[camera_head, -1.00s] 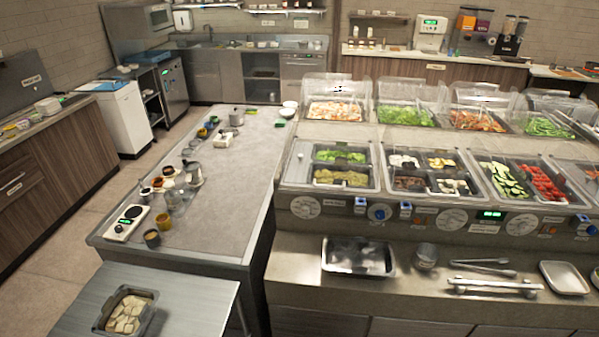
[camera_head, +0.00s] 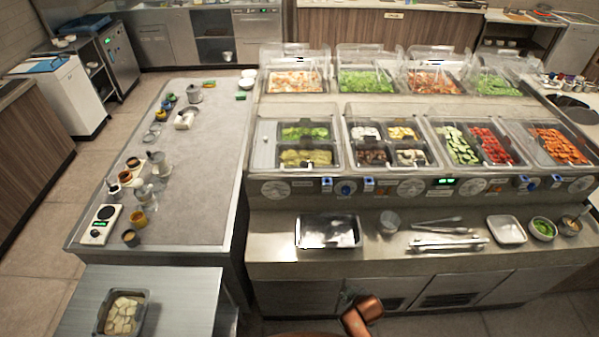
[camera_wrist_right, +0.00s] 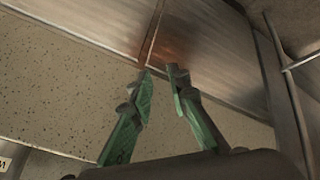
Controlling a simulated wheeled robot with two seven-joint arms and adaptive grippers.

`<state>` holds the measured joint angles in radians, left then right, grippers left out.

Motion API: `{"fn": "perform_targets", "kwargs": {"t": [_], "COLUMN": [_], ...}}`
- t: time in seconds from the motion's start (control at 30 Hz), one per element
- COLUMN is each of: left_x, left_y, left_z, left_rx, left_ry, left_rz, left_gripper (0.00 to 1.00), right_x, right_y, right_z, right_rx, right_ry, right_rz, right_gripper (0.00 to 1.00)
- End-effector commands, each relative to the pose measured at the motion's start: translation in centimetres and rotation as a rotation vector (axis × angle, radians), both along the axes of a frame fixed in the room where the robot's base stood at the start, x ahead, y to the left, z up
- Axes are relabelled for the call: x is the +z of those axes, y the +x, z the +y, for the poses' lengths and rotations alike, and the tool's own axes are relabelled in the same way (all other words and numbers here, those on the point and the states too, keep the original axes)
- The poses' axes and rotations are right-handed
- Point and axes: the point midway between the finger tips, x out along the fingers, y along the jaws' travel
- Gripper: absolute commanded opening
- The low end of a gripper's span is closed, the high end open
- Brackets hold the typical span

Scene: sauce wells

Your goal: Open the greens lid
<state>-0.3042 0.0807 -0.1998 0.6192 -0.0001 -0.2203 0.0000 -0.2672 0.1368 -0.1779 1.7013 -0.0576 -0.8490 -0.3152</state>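Clear, shiny lids stand over the back row of food wells. One clear lid (camera_head: 372,57) is above a well of leafy greens (camera_head: 366,82) in the back row. Another back-row well at the right holds greens (camera_head: 492,86), also with a clear cover. I cannot tell from the pictures which one is the greens lid. My right gripper (camera_wrist_right: 161,80) shows in the right wrist view with its green fingers apart and nothing between them. It is over the floor and cabinet fronts, away from the lids. My left gripper is not in view.
The front row of wells (camera_head: 385,118) lies between me and the back row. The counter holds a metal pan (camera_head: 328,246), tongs (camera_head: 437,222) and a white tray (camera_head: 506,230). A long table (camera_head: 205,150) with cups and jars stands at the left.

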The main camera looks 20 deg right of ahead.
Motion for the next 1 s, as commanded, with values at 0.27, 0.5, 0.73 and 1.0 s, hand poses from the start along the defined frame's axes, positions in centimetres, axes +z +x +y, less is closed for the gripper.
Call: {"fn": "perform_targets", "kwargs": {"t": [0.27,0.5,0.73,1.0], "left_x": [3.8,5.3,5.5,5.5], "left_y": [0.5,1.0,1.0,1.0], "left_z": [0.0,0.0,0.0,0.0], "left_rx": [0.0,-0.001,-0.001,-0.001], "left_ry": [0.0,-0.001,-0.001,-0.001], "left_rz": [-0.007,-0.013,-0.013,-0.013], "left_gripper": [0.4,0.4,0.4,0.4], "right_x": [15.6,24.9,31.0,36.6], "right_y": [5.2,12.0,20.9,28.3], "right_z": [0.4,1.9,4.7,8.0], "right_rx": [0.095,0.268,0.492,0.684], "right_ry": [-0.08,-0.232,-0.466,-0.726], "right_rz": [-0.15,-0.33,-0.543,-0.738], "right_gripper": [0.17,0.17,0.17,0.17]}}
